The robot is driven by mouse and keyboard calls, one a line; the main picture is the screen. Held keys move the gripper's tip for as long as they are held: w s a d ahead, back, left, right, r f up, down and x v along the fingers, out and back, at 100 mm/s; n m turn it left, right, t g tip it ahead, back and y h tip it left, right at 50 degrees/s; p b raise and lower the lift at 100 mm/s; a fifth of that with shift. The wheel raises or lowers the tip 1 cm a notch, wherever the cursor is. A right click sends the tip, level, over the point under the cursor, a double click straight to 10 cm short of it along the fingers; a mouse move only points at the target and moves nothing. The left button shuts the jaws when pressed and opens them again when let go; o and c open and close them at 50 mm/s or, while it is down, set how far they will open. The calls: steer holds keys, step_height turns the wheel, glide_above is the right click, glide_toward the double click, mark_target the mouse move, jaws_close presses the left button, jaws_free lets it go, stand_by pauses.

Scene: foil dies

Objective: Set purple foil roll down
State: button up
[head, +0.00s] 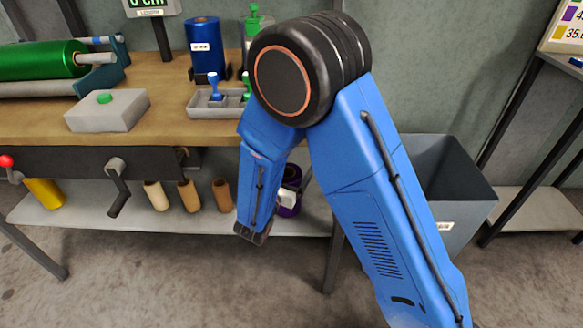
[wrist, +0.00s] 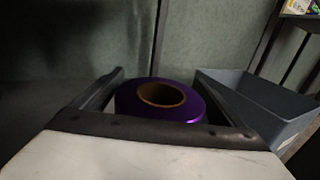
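The purple foil roll (wrist: 150,114) stands upright between the two fingers of my gripper (wrist: 165,88) in the wrist view, its brown core opening facing up. Both fingers lie close against its sides, with no clear gap. In the head view the roll (head: 289,209) shows at the lower shelf, partly hidden by my blue forearm. Whether the roll's underside touches the shelf is hidden.
The lower shelf (head: 100,213) holds several brown cores (head: 188,196) and a yellow roll (head: 45,192) to the left. A grey bin (head: 455,190) stands to the right. The workbench edge (head: 100,138) overhangs the shelf. A blue roll (head: 203,45) stands on the bench.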

steer(key=shift+r, duration=0.15)
steer(key=v, duration=1.2)
stand_by(0.6)
